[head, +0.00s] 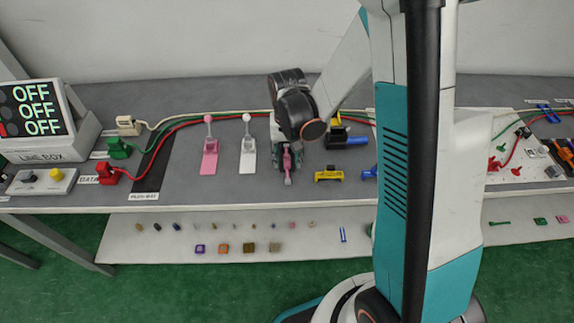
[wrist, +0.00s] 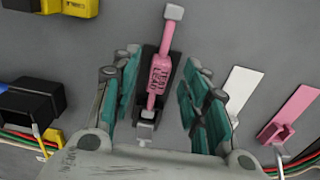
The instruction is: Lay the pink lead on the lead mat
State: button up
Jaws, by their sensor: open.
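A pink piece with lettering and pale grey ends, apparently the pink lead (wrist: 159,72), sits on a dark holder (wrist: 149,62) in the wrist view. My gripper (wrist: 160,85) is open, with its teal fingers on either side of the piece and a gap showing on both sides. In the head view the pink piece (head: 287,165) shows just below my gripper (head: 284,150), which partly hides it. I cannot pick out the lead mat for certain; a dark strip (head: 153,165) at the left has a small mat label by its front end.
A pink lever fixture (head: 209,155) and a white one (head: 248,152) stand left of my gripper. A yellow block (head: 328,174) and a black-and-blue fixture (head: 346,140) are to its right. Red and green plugs with cables lie at the left. A lower shelf (head: 330,215) holds small parts.

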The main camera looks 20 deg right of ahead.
jog(key=shift+f, duration=0.35)
jog(key=shift+r, duration=0.1)
grip_shut()
